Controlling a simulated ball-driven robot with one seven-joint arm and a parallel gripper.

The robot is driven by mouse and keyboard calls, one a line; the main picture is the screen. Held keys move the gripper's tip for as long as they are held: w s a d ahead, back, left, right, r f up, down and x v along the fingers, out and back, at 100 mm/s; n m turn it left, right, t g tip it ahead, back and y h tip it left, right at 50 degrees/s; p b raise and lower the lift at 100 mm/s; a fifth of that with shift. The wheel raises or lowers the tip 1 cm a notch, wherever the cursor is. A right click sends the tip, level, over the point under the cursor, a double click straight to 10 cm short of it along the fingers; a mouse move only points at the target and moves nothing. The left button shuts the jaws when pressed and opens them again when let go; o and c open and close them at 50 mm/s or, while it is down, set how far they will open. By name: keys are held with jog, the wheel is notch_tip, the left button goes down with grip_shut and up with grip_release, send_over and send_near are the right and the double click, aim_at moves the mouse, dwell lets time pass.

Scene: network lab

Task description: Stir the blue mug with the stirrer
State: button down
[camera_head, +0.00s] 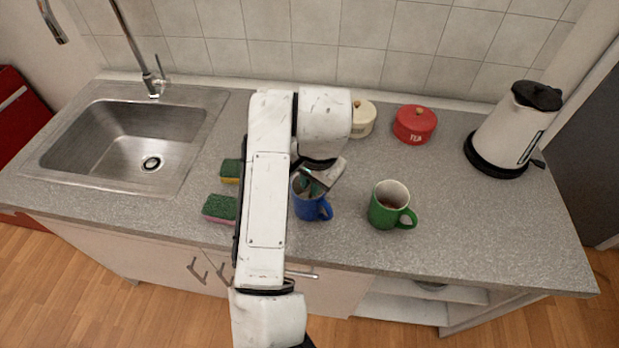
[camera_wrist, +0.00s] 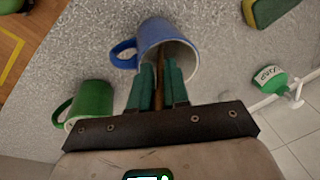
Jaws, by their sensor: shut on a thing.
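The blue mug (camera_head: 311,205) stands upright on the counter, its handle toward the front right. In the wrist view the blue mug (camera_wrist: 166,40) shows its open mouth, with the stirrer (camera_wrist: 159,92) reaching into it. The stirrer is a thin brown stick. My gripper (camera_wrist: 160,84) has teal fingers and is shut on the stirrer at the mug's mouth. In the head view my gripper (camera_head: 316,181) is right over the mug, and my arm hides part of the mug's left side. The stirrer's lower end is hidden inside the mug.
A green mug (camera_head: 389,206) stands close on the right. Two sponges (camera_head: 219,208) (camera_head: 231,170) lie left of my arm. A red tea tin (camera_head: 414,124), a cream tin (camera_head: 361,117) and a kettle (camera_head: 511,130) stand behind. The sink (camera_head: 130,140) is at left.

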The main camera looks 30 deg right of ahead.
jog(key=shift+s+r+p, duration=0.2)
jog(key=shift+r+p, duration=0.65)
jog(key=shift+r, duration=0.3)
jog(key=shift+s+r+p, duration=0.2)
jog(key=shift+r+p, duration=0.6)
jog(key=shift+r, duration=0.3)
jog(key=shift+s+r, duration=0.2)
jog(key=shift+r, duration=0.6)
jog(key=shift+s+r, duration=0.15)
jog(key=shift+r, duration=0.7)
jog(key=shift+s+r, duration=0.2)
jog(key=shift+r, duration=0.6)
notch_tip(320, 180, up, 5)
